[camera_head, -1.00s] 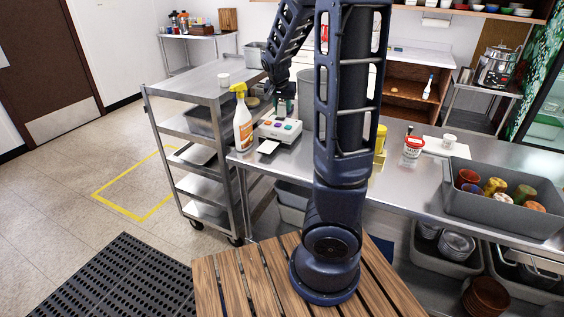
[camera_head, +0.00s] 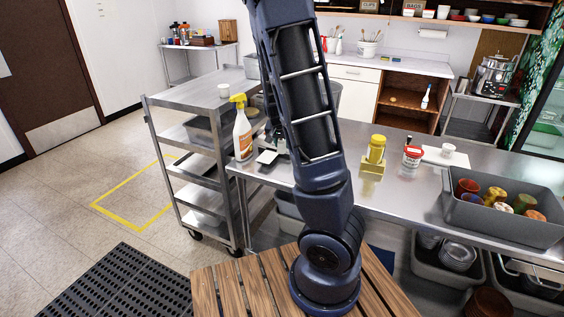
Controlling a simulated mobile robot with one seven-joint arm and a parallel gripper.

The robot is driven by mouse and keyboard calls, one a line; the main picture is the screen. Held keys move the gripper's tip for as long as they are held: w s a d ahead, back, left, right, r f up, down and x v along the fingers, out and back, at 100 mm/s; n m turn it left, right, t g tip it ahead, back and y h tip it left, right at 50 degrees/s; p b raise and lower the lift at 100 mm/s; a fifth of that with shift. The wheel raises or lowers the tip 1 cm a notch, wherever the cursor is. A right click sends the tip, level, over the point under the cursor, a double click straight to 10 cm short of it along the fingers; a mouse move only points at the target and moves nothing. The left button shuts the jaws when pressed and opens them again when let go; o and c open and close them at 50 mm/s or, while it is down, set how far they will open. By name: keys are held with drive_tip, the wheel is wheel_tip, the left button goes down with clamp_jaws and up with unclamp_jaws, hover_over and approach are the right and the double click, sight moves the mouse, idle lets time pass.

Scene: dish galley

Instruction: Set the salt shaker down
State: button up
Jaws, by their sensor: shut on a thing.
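My gripper (camera_head: 279,146) is low over the steel counter (camera_head: 400,185), right of the spray bottle and just behind the white card. My own arm covers much of it, and only a small dark part shows. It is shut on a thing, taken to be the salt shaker. The shaker cannot be made out, so whether it touches the counter cannot be told.
The counter's front middle is clear.

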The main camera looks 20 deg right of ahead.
sight(280, 150)
drive_tip(key=shift+f, duration=4.4)
drive_tip(key=shift+f, duration=0.15)
drive_tip(key=o, duration=1)
drive_tip(key=shift+v, duration=6.1)
